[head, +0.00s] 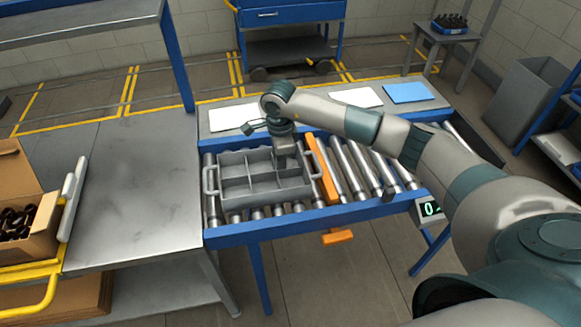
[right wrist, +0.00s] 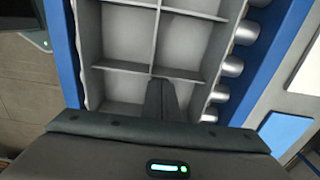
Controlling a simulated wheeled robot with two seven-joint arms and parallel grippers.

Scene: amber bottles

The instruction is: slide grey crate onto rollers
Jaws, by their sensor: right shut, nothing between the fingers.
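The grey crate (head: 262,200) is a divided tray with a handle at each end. It sits on the metal rollers (head: 352,172) at the left end of the conveyor, and its compartments look empty. My right gripper (head: 290,160) points down at the crate's right end, with its fingers shut and empty. In the right wrist view the closed fingers (right wrist: 162,100) overlap the crate's dividers (right wrist: 156,40); whether they touch the crate I cannot tell. My left gripper is not in view.
An orange bar (head: 323,172) crosses the rollers just right of the crate. A bare metal table (head: 120,180) adjoins the conveyor on the left. An open carton of amber bottles (head: 17,221) stands at far left. White and blue sheets (head: 408,93) lie on the shelf behind.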

